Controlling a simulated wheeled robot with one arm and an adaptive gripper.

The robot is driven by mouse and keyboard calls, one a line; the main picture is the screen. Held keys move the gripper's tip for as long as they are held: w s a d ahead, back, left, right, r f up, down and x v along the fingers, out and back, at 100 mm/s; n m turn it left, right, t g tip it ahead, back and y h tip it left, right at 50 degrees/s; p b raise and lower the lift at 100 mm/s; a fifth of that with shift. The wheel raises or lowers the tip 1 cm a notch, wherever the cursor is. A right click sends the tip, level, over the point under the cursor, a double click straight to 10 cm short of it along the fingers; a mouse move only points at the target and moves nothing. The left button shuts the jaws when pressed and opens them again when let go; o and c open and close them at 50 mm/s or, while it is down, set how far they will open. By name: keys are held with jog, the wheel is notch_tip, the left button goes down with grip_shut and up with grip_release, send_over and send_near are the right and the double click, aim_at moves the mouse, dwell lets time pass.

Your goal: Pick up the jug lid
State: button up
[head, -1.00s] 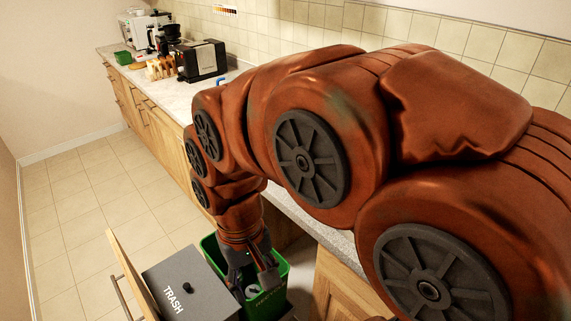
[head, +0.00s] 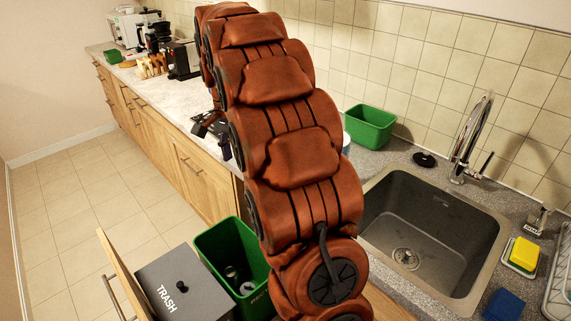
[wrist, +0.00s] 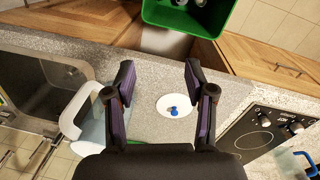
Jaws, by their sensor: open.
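The jug lid (wrist: 168,106), a white disc with a blue knob, lies on the grey speckled counter in the wrist view. It is below and between the spread fingers of my gripper (wrist: 160,82), apart from them. My gripper is open and empty; it also shows in the head view (head: 212,128), above the counter. A clear jug with a white handle (wrist: 72,122) stands left of the lid, partly hidden by my gripper. The lid is hidden behind my arm in the head view.
A green recycling bin (head: 214,248) with several items inside stands in the open drawer beside the grey trash bin (head: 185,285). The sink (head: 425,235) is at right. A hob (wrist: 262,135) lies right of the lid. A green container (head: 371,127) stands by the wall.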

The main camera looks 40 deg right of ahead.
jog(key=w+d+f+m, duration=0.2)
jog(key=d+f+m, duration=0.1)
jog(key=d, duration=0.5)
jog(key=w+d+f+m, duration=0.3)
jog(key=d+f+m, duration=0.1)
jog(key=d, duration=0.4)
jog(key=w+d+f+m+b, duration=0.1)
jog(key=w+d+f+m, duration=0.2)
jog(key=d, duration=0.6)
jog(key=shift+w+f+m+t, duration=0.2)
jog(key=shift+m+t, duration=0.2)
jog(key=shift+m, duration=0.6)
jog(key=shift+d+f+p, duration=0.2)
jog(key=shift+f+p, duration=1.3)
jog(key=shift+f, duration=2.25)
grip_shut()
